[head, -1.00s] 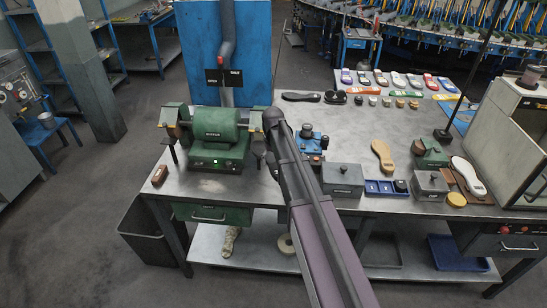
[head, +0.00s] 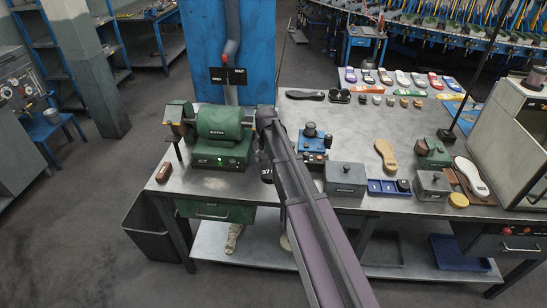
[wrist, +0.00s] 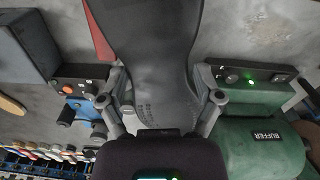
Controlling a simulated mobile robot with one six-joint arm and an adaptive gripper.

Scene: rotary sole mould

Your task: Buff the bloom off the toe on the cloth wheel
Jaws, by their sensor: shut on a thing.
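My gripper (wrist: 162,95) is shut on a dark grey sole (wrist: 155,45), with a finger on each side of it in the wrist view. The sole reaches up out of that frame, so its far end is cut off. In the head view my arm hides most of the gripper; a dark piece marked 37 (head: 266,173) shows beside the arm. The green buffer (head: 220,123) stands at the left of the bench with a green lamp lit; it also shows at the right of the wrist view (wrist: 262,150). The arm covers its right end. I cannot make out the cloth wheel clearly.
A blue device (head: 314,145) and a grey lidded box (head: 345,180) stand right of my arm. A tan sole (head: 386,156) and a white sole (head: 470,176) lie farther right. A brown block (head: 165,172) lies at the bench's left edge. The bench middle is partly clear.

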